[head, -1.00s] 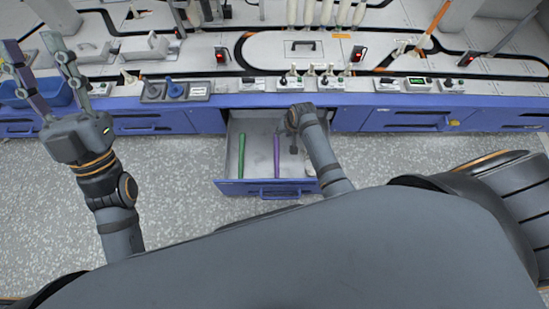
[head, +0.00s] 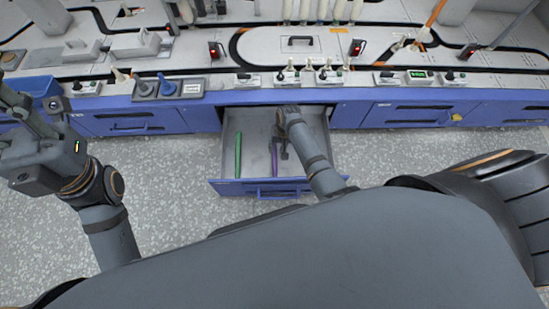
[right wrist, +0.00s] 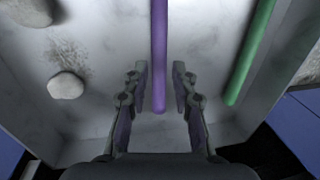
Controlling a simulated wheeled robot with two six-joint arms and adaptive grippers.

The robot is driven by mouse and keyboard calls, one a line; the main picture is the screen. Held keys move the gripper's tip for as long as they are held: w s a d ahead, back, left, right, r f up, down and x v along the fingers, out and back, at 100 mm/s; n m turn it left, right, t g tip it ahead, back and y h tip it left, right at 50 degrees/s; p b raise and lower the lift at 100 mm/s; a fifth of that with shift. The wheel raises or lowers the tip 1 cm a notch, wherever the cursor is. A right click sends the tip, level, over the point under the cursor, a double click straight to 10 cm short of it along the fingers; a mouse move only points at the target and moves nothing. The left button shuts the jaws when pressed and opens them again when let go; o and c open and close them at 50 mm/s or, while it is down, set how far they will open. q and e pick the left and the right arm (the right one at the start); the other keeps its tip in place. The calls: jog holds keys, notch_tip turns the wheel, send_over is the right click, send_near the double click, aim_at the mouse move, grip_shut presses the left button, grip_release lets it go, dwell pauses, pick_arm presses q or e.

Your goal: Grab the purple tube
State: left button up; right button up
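The purple tube (head: 274,161) lies in the open drawer (head: 222,150), partly hidden in the head view by my right gripper (head: 281,143). In the right wrist view the purple tube (right wrist: 159,45) runs between the two fingers of my right gripper (right wrist: 159,88). The fingers are open, with a gap on each side of the tube near its end. A green tube (head: 238,154) lies left of it in the head view. My left gripper (head: 18,108) is at the left edge, away from the drawer, its fingers apart and partly cut off.
In the right wrist view a pale rounded lump (right wrist: 66,85) lies on the drawer floor. The drawer walls stand close around the tubes. The blue-fronted bench (head: 400,114) carries several small devices and a track.

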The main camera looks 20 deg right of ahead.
aim_at(275, 154)
jog(key=f+b, duration=0.5)
jog(key=shift+w+a+f, duration=0.1)
jog(key=shift+a+f, duration=0.1)
jog(key=shift+a, duration=0.1)
jog(key=shift+r, duration=0.2)
grip_shut()
